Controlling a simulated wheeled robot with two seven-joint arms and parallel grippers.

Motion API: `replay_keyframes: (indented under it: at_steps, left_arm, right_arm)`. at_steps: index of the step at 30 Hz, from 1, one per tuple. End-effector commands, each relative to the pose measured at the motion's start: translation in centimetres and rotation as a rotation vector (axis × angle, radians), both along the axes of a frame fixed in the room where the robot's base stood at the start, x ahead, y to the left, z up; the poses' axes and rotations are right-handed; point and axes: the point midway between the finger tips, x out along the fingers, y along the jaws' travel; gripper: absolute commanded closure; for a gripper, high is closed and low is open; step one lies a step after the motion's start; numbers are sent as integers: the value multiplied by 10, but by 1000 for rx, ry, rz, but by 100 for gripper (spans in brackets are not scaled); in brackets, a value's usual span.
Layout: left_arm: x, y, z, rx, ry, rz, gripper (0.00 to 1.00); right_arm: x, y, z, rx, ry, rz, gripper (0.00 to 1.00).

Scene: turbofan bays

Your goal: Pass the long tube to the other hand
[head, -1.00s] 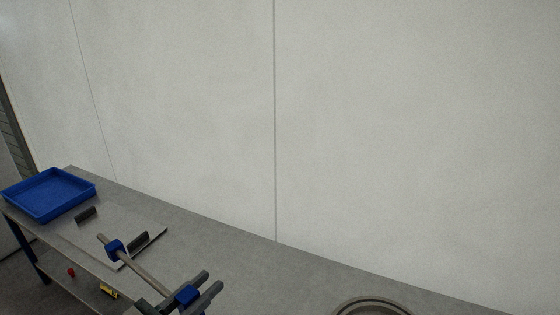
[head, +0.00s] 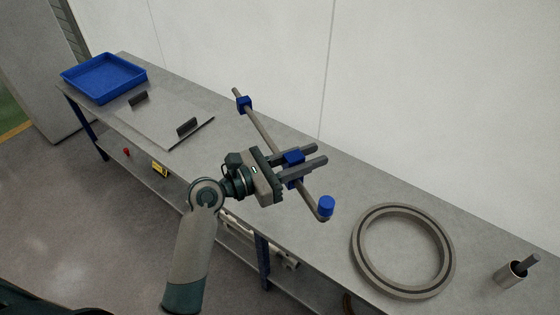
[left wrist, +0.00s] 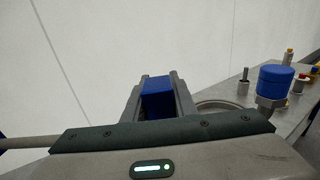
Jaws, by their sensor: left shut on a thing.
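The long tube (head: 262,124) is a thin grey-brown pipe with a blue block near its far end, a blue block at its middle and a blue cap (head: 326,205) at its bent near end. My left gripper (head: 320,155) is shut on the middle blue block and holds the tube slanting over the workbench. In the left wrist view that block (left wrist: 157,101) sits between the fingers, the tube (left wrist: 28,142) sticks out left, and the blue cap (left wrist: 275,82) stands at right. My right gripper is not in view.
On the bench (head: 225,112) an empty blue tray (head: 104,80) stands at the far left, beside a flat plate (head: 160,123) with two dark blocks. A large grey ring (head: 441,240) and a cup with a dark rod (head: 510,274) are at right. A pale wall runs behind.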

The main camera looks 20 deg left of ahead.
Motion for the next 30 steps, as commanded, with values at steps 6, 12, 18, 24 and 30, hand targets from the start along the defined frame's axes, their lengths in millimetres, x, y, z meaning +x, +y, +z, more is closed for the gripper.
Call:
replay_keyframes:
  at_steps: [6, 12, 18, 24, 30]
  left_arm:
    - [25, -47, 7, 0, -4, -126, 100]
    - [46, -87, 11, 0, -4, -238, 100]
    - [61, -118, 13, -1, -3, -321, 100]
    - [68, -133, 14, -1, -3, -361, 100]
    - [69, -135, 14, -1, -3, -368, 100]
  right_arm:
    - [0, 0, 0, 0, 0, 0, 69]
    - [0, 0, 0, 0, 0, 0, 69]
    - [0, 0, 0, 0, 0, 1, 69]
    - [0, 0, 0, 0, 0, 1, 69]
    - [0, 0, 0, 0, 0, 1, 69]
